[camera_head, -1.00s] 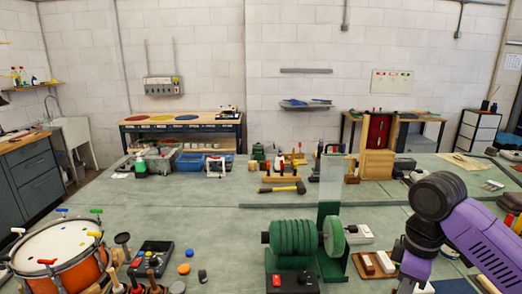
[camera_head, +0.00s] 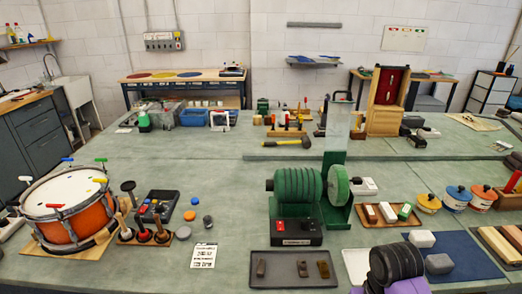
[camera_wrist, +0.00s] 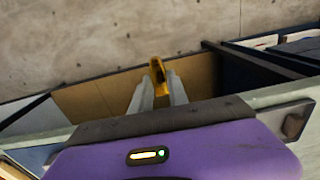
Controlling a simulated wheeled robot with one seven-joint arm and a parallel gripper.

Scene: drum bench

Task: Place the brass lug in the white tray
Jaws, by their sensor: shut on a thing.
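My gripper (camera_wrist: 157,84) shows in the wrist view with its two grey fingers shut on a small golden piece, the brass lug (camera_wrist: 157,67). The lug sticks out past the fingertips, over the bench side and floor. A flat white thing, likely the white tray (camera_head: 354,262), lies at the front of the bench in the head view, left of my arm. My arm hides part of it. My gripper and the held lug are out of sight in the head view.
A dark tray (camera_head: 294,282) with three small brownish pieces lies left of the white one. Behind it stands a green grinding machine (camera_head: 297,190). A wooden tray with blocks (camera_head: 387,220), several lidded pots (camera_head: 457,197) and a blue mat (camera_head: 470,262) are to the right.

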